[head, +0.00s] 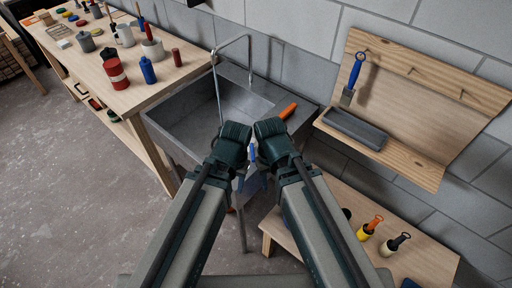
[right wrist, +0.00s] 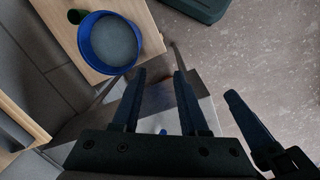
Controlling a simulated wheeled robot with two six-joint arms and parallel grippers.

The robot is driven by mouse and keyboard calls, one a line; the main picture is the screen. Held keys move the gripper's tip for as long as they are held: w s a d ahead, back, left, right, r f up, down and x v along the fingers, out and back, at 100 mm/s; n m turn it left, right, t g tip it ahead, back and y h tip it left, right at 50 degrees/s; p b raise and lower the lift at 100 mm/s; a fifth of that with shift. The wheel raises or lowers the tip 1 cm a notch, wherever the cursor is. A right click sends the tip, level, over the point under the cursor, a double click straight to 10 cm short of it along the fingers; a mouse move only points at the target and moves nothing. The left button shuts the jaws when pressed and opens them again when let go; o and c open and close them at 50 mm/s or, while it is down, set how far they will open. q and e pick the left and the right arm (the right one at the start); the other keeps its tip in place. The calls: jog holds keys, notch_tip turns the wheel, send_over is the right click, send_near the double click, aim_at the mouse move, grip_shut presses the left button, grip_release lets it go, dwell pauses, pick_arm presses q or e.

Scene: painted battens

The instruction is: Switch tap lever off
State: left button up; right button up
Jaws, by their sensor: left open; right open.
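The tap (head: 217,85) has a thin metal spout that arches over the grey sink (head: 185,125). An orange, handle-like piece (head: 288,111) lies at the sink's right rim; I cannot tell whether it is the tap lever. My left gripper (head: 236,148) and right gripper (head: 268,146) are close together at the sink's front edge, short of the tap. Their fingers are mostly hidden by the wrists in the head view. In the right wrist view, the right gripper (right wrist: 158,85) has its two dark fingers apart with nothing seen between them. Both grippers are open.
A wooden bench (head: 120,90) with cans and tools stands left of the sink. A wooden wall shelf (head: 420,165) holds a grey tray and a blue-handled brush. A low bench (head: 330,220) is at the lower right. The right wrist view shows a blue tub (right wrist: 110,62).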

jog(key=w+d+y, duration=0.1)
jog(key=w, duration=0.1)
jog(key=w+r+m+y, duration=0.1)
jog(key=w+y, duration=0.1)
jog(key=w, duration=0.1)
jog(key=w+d+g+y, duration=0.1)
jog(key=w, duration=0.2)
jog(key=shift+w+d+r+m+y, duration=0.15)
jog(key=shift+d+r+m+y, duration=0.1)
jog(key=shift+d+m+y, duration=0.05)
grip_shut()
jog(key=w+d+r+m+y, duration=0.1)
jog(key=w+d+r+y, duration=0.3)
jog(key=w+d, duration=0.1)
jog(key=shift+w+d+t, duration=0.35)
jog(key=shift+w+t, duration=0.05)
jog(key=shift+w, duration=0.4)
